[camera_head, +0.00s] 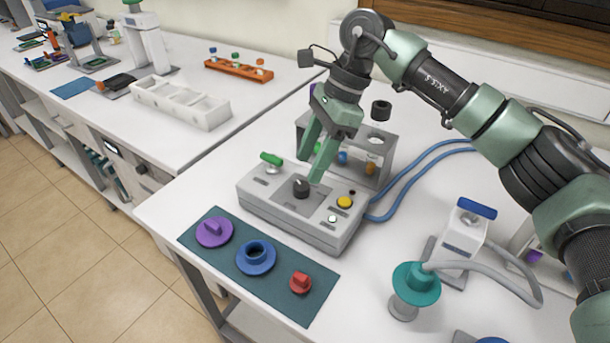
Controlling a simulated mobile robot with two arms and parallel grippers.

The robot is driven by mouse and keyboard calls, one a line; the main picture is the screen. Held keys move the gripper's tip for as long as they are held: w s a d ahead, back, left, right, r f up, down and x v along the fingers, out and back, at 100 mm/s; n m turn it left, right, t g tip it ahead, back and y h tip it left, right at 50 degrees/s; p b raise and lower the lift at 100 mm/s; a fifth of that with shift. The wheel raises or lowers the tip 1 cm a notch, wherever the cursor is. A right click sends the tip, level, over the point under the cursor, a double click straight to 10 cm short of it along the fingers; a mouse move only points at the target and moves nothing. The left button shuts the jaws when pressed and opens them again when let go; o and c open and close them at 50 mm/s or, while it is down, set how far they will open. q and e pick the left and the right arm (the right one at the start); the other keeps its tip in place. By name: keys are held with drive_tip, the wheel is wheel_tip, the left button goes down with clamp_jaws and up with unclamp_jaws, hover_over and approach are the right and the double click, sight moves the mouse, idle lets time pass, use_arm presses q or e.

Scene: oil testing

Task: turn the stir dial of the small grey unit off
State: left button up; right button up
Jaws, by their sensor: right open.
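The small grey unit (290,231) stands on the white table, with a black stir dial (301,187) in the middle of its top. A green-handled switch or valve (271,161) is at its left end, and a yellow button (344,202) and a white button (332,218) are to the right. My right gripper (310,177) is open, its green fingers pointing down at the dial. One fingertip is left of and above the dial and the other is just right of it. I cannot tell whether either touches it. My left gripper is not in view.
A dark teal mat (228,253) with purple, blue and red parts lies in front of the unit. A grey rack (381,150) stands close behind it, with blue tubing (408,187) to the right. A teal-topped stand (416,284) is at the front right.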

drive_tip(key=v, duration=0.3)
